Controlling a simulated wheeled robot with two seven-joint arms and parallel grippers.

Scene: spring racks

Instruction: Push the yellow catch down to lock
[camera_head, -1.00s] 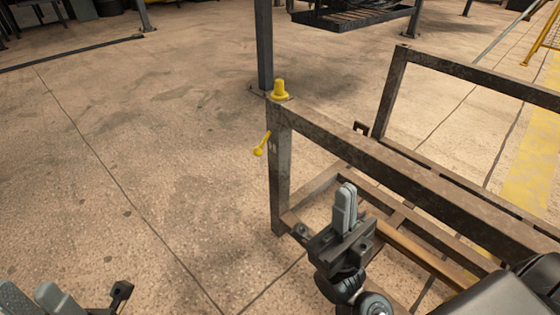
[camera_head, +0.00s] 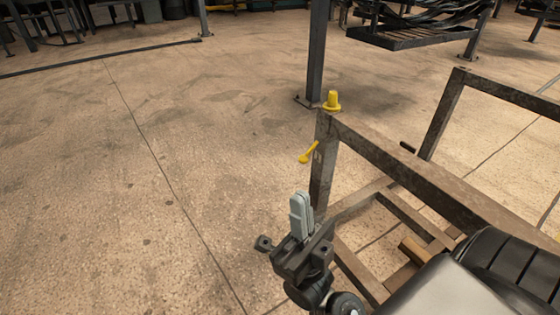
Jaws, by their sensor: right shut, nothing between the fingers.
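The yellow catch (camera_head: 309,152) is a small lever with a rounded end, on the side of the metal rack's (camera_head: 420,180) near corner post. It slants, with its rounded end low on the left and its other end higher by the post. A yellow peg-like cap (camera_head: 332,101) stands on top of the same post. My right gripper (camera_head: 300,214) points upward below the catch and in front of the post's lower part, apart from the catch in the picture. Its grey fingers are together and empty. My left gripper is out of view.
A dark upright post (camera_head: 317,50) stands just behind the rack corner. Another dark rack (camera_head: 420,35) stands at the back right. The concrete floor (camera_head: 130,180) left of the rack is clear.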

